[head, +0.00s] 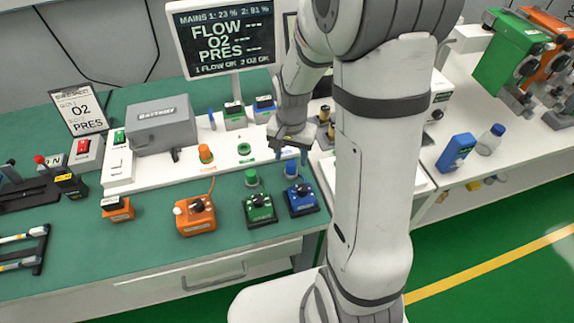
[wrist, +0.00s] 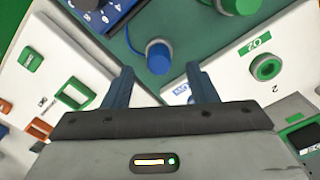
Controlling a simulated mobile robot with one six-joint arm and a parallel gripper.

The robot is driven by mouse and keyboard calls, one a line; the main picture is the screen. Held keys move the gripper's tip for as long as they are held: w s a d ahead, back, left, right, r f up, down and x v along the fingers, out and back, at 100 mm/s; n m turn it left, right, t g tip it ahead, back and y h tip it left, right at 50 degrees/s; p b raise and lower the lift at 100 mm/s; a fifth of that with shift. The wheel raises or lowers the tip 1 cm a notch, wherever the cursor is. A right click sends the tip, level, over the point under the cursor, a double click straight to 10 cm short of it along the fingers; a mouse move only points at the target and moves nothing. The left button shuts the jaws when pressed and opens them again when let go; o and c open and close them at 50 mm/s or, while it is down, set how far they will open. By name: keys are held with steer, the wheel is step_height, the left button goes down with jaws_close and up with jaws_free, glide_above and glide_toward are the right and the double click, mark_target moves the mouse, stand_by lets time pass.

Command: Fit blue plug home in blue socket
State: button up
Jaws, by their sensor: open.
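The blue plug (head: 291,169) stands upright on the green bench top beside the blue box with a black knob (head: 302,199), joined to it by a cord. In the wrist view the blue plug (wrist: 158,57) lies ahead of the gap between my fingers, apart from both. My gripper (head: 291,153) is open and empty, above and just behind the plug; both fingers also show in the wrist view (wrist: 160,84). The blue socket cannot be made out; a blue-lettered label (wrist: 181,90) on the white panel shows beside the right finger, which covers part of that area.
A green socket (head: 244,148) is on the white panel, with an orange plug (head: 205,153) to its left. A green plug (head: 251,177) and green box (head: 260,210) stand close left of the blue ones. An orange box (head: 195,217) is further left.

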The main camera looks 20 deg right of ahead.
mark_target(291, 163)
step_height(291, 163, down, 4)
steer(key=shift+f, duration=0.1)
steer(key=c, duration=1.1)
